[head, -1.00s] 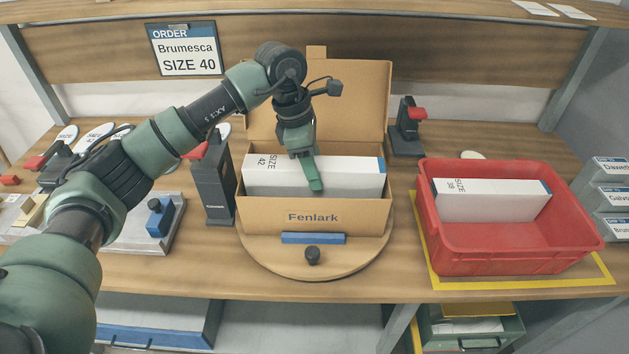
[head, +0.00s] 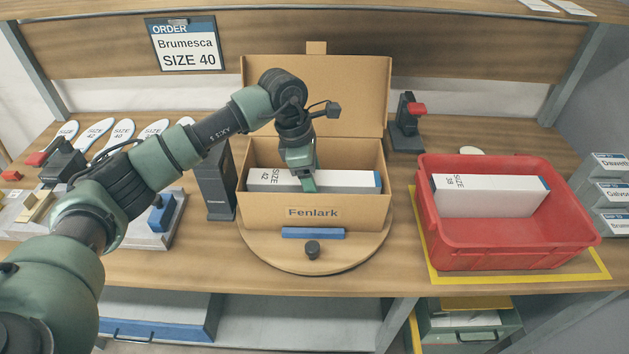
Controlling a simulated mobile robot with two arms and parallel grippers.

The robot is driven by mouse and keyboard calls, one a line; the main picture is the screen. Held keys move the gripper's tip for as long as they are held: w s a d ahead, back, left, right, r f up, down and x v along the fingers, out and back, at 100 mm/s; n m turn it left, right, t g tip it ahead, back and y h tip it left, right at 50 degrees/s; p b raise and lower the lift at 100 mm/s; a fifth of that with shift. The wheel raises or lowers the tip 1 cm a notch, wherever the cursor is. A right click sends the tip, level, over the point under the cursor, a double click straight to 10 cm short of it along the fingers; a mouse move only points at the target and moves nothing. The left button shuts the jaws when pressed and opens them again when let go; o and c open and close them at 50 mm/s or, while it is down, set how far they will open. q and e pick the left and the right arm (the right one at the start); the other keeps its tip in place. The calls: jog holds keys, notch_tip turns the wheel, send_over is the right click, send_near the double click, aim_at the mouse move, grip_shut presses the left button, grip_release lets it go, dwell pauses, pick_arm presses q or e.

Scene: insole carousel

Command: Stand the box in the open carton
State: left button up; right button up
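The open carton (head: 350,213), marked Fenlark, sits on the round wooden turntable with its lid raised at the back. A white box (head: 345,181), marked SIZE 42 with a blue right end, is inside the carton on its long edge. Its lower part is hidden behind the carton's front wall. My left gripper (head: 304,180) reaches down into the carton from above and is shut on the box near its middle; one finger shows in front of the box, the other is hidden. My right gripper is not in view.
A red crate (head: 515,255) at the right holds another white box (head: 488,196). A dark post (head: 218,185) stands left of the carton and a red-handled device (head: 407,125) behind right. The turntable (head: 270,258) carries a blue bar and black knob. An order sign (head: 185,45) hangs above.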

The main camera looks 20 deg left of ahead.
pick_arm(q)
jog(key=shift+r, duration=0.15)
jog(key=b+v, duration=0.3)
jog(key=v, duration=0.8)
jog(key=shift+a+r, duration=0.1)
jog(key=shift+r, duration=0.45)
